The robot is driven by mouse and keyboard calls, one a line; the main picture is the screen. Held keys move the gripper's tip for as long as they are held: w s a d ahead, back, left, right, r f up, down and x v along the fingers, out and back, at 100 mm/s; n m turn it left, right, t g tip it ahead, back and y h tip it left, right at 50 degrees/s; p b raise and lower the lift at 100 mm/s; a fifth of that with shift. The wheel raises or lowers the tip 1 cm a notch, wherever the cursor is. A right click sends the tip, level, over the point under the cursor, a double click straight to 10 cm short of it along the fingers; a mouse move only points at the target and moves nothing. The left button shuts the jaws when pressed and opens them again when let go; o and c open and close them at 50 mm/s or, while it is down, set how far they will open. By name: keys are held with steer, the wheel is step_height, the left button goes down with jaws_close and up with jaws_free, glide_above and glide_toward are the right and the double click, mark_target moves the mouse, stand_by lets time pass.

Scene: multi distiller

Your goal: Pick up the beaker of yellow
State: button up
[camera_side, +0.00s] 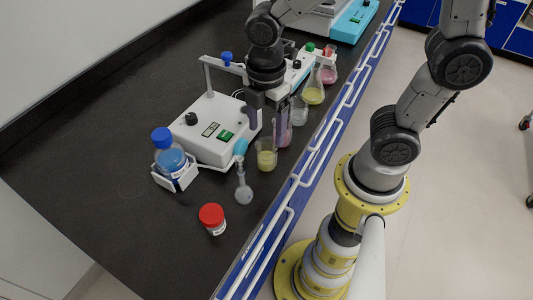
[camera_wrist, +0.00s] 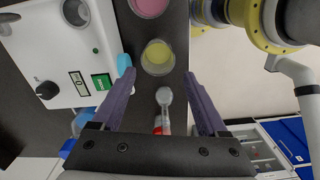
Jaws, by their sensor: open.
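The beaker of yellow (camera_side: 266,160) is a small clear glass with yellow liquid, upright on the black bench near its front edge. In the wrist view, the beaker (camera_wrist: 158,57) sits a little beyond the fingertips and between their lines. My gripper (camera_side: 268,124) is open and empty, pointing down above the bench just behind the beaker in the side view. Its two purple fingers also show in the wrist view (camera_wrist: 160,74), spread wide and apart from the beaker.
A pink beaker (camera_side: 285,137) stands close behind. The white device (camera_side: 205,135) and blue-capped bottle (camera_side: 170,158) lie left. A white rail (camera_side: 310,155) runs along the right edge.

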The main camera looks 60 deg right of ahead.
mark_target(267, 154)
steer(key=f, duration=1)
steer(key=shift+w+d, duration=0.1)
steer(key=shift+d, duration=0.15)
steer(key=shift+r, duration=0.1)
steer(key=shift+c, duration=0.2)
steer(key=c, duration=1.1)
steer(key=shift+c, duration=0.2)
